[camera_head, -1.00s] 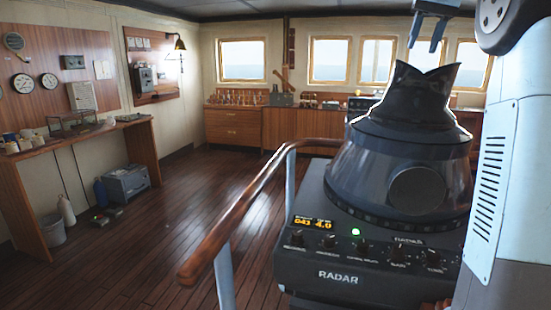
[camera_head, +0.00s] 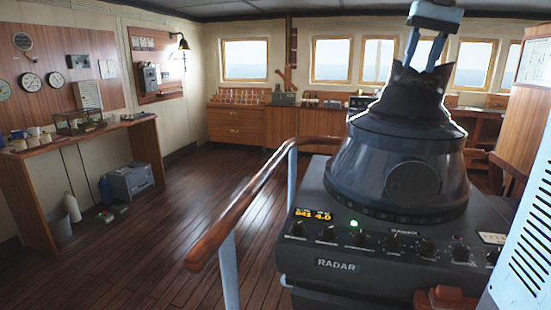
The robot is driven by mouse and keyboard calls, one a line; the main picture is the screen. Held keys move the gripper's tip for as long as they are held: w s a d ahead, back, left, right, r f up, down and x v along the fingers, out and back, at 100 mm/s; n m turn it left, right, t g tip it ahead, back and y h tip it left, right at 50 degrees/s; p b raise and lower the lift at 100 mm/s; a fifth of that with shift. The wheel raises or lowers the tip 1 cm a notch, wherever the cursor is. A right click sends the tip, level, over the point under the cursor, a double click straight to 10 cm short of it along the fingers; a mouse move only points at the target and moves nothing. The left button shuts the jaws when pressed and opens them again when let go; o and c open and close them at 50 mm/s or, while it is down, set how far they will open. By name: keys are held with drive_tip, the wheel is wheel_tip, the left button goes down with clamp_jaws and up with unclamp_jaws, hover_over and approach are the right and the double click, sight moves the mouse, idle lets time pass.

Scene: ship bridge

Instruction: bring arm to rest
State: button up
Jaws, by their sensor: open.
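My gripper (camera_head: 426,55) is at the upper right, in front of the far windows. Its two grey-blue fingers point down and are spread apart, with nothing seen between them. The fingertips appear just above or behind the jagged top of the radar's black viewing hood (camera_head: 410,110); I cannot tell the distance between them. Part of my arm shows as a pale vented panel at the right edge.
The radar console (camera_head: 340,264) fills the right foreground. A wooden handrail (camera_head: 240,205) runs along its left side. A side table (camera_head: 75,145) with mugs stands at the left wall, with a grey box (camera_head: 130,182) and bottles below. The floor between is clear.

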drive_tip(key=s+a+f+n+t, duration=0.1)
drive_tip(key=s+a+f, duration=0.3)
drive_tip(key=s+f, duration=0.6)
drive_tip(key=s+a+f+n+t+h, duration=0.1)
drive_tip(key=s+a+f, duration=0.3)
drive_tip(key=s+f, duration=0.6)
wheel_tip(320, 180, down, 5)
drive_tip(key=shift+s+a+f+n+t, duration=0.15)
drive_tip(key=shift+s+n+t, duration=0.25)
drive_tip(key=shift+t, duration=0.5)
drive_tip(key=shift+w, duration=0.1)
